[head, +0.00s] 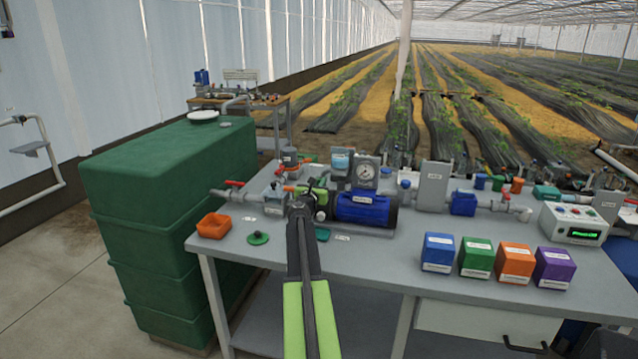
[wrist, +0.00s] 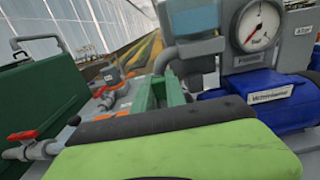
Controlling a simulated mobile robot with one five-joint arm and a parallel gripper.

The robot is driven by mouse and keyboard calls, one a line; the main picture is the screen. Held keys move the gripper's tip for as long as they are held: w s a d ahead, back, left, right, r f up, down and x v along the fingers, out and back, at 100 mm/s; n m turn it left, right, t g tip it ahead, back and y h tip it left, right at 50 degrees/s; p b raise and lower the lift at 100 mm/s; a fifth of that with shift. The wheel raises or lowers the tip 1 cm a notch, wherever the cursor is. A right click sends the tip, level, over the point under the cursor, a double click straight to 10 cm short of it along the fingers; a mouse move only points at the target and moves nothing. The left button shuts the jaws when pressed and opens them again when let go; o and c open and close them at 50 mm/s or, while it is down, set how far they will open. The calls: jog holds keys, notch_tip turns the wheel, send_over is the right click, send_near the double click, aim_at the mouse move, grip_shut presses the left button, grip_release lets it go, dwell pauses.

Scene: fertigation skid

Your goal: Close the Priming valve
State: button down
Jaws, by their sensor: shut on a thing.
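My gripper (head: 312,186) reaches over the skid table at the left end of the blue pump (head: 364,208). In the wrist view its green fingers (wrist: 163,92) are close together, beside the pump and below the pressure gauge (wrist: 258,25). They are shut on a small part that they and the wrist hide, apparently the Priming valve's handle; its angle cannot be told. A separate valve with a red lever (head: 233,184) sits on the pipe left of the pump; its red lever (wrist: 22,135) also shows in the wrist view, apart from the gripper.
A green tank (head: 160,165) stands left of the table. An orange tray (head: 213,226) and a green disc (head: 258,238) lie at the table's left. Several coloured boxes, including a blue one (head: 437,252), line the front right. A control box (head: 573,224) stands at the right.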

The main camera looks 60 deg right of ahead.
jog(key=shift+a+f, duration=0.1)
jog(key=shift+a, duration=0.1)
jog(key=m, duration=0.3)
jog(key=shift+s, duration=0.25)
jog(key=m, duration=0.4)
jog(key=s+m, duration=0.1)
jog(key=m, duration=0.1)
jog(key=shift+d+f+b, duration=0.15)
jog(key=shift+f+b, duration=0.2)
jog(key=shift+b, duration=0.05)
jog(key=m, duration=0.4)
jog(key=shift+s+f+m+b, duration=0.1)
jog(key=shift+f+m+b, duration=0.2)
jog(key=shift+m, duration=0.1)
jog(key=shift+d+f+m+b, duration=0.1)
jog(key=shift+f+m+b, duration=0.05)
jog(key=shift+m, duration=0.85)
jog(key=shift+f+m+b, duration=0.15)
jog(key=shift+m, duration=0.85)
jog(key=c, duration=1.4)
grip_release()
jog(key=shift+o, duration=0.2)
